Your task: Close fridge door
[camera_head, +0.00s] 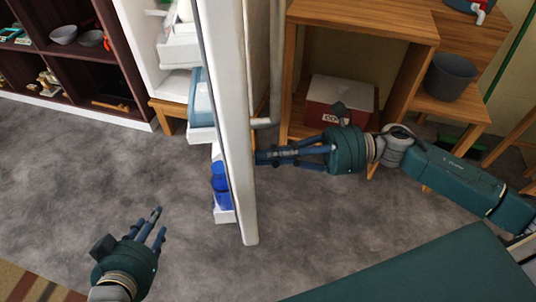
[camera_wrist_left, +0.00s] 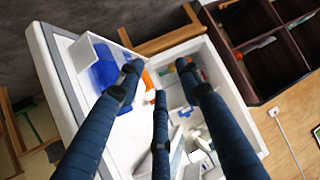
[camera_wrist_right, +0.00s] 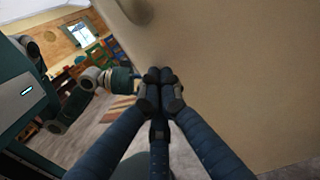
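The white fridge door (camera_head: 231,130) stands open in the head view, seen nearly edge-on, with its shelves on its left side. The fridge body (camera_head: 150,45) is behind it at the upper left. My right gripper (camera_head: 262,156) is at the door's outer face, fingers together and empty; in the right wrist view the door's face (camera_wrist_right: 235,80) fills the right side. I cannot tell whether the fingertips touch it. My left gripper (camera_head: 157,222) is open and empty, left of the door above the floor. In the left wrist view its fingers spread before the open fridge (camera_wrist_left: 235,75).
A blue bottle (camera_head: 220,180) sits in the door's lower shelf. A wooden shelf unit (camera_head: 362,18) with a red and white box (camera_head: 325,95) stands right of the door. A dark bookcase (camera_head: 85,60) is at the upper left. Grey floor left of the door is clear.

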